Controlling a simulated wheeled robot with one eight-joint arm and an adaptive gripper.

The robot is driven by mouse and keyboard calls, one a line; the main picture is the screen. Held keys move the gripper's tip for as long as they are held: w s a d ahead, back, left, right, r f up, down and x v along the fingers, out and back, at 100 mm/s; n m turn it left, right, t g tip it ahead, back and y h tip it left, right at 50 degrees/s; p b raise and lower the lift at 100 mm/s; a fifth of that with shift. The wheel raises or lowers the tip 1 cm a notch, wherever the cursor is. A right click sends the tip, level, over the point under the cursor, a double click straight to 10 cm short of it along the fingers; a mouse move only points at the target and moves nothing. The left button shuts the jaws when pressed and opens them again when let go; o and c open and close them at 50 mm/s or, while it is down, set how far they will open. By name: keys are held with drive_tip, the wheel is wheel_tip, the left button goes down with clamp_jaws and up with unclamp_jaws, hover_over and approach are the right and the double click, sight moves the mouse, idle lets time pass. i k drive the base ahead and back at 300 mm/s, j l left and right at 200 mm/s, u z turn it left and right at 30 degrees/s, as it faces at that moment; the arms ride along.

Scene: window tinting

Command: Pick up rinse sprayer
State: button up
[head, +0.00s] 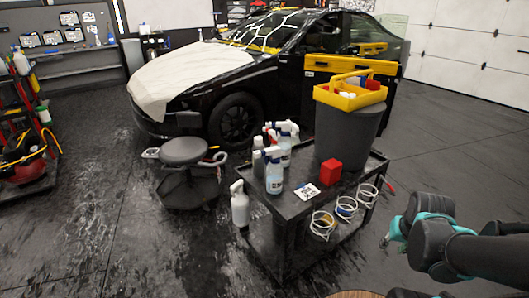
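Several spray bottles stand on the black cart (300,207). One clear bottle with a blue and white head (274,172) is at the cart's front left, and another (285,143) stands behind it. A white spray bottle (240,206) hangs at the cart's left side. The labels are too small to read, so I cannot tell which is the rinse sprayer. My gripper (387,240) is at the right, beyond the cart's right side and apart from all the bottles. Its fingers are small and partly hidden by my arm, so their opening is unclear.
A dark bin (345,135) with a yellow caddy (350,97) stands on the cart's far end. A red block (331,172) and white wire ring holders (322,224) are nearby. A stool (184,152) is left of the cart, with a car (290,85) behind.

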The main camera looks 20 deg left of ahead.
sight(284, 142)
drive_tip(key=j+z, duration=0.15)
drive_tip(key=j, duration=0.65)
drive_tip(key=j+z, duration=0.1)
drive_tip(key=j, duration=0.7)
drive_tip(key=k+j+z, duration=0.15)
drive_tip(key=j, duration=0.65)
drive_tip(key=j+z, duration=0.15)
drive_tip(key=j, duration=0.65)
